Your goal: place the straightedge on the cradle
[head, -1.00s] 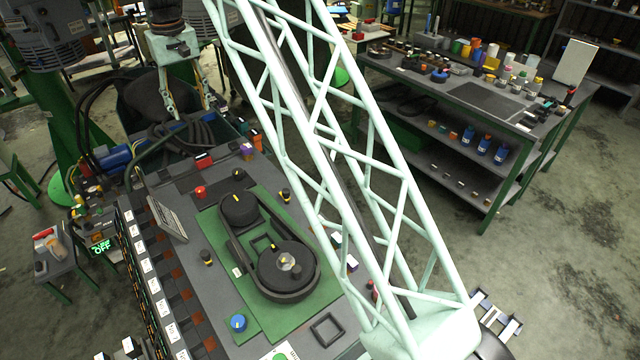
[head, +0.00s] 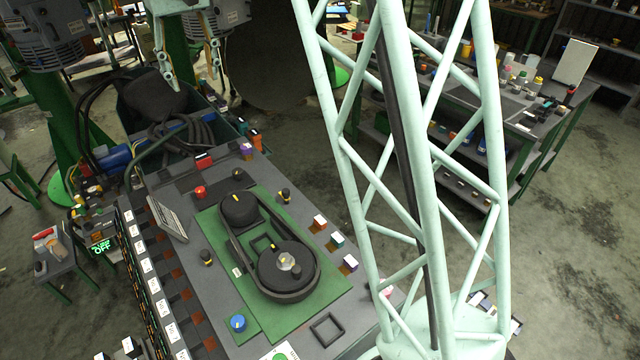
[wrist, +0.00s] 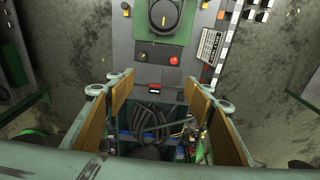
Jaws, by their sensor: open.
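My gripper (head: 194,76) hangs at the top left of the head view, its two fingers wide apart and nothing between them. In the wrist view the open fingers (wrist: 160,100) show orange-brown pads over a bin of dark hoses. I cannot clearly make out the straightedge. I cannot surely tell the cradle either; some grey and white parts (head: 516,325) stand low at the right, mostly hidden behind my lattice arm.
A grey bench with a green plate (head: 215,290) carries a belt on two pulleys (head: 288,268), knobs and small blocks. A hose bin (head: 150,95) lies beyond it. A crowded table (head: 545,122) stands at the right. The floor between is clear.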

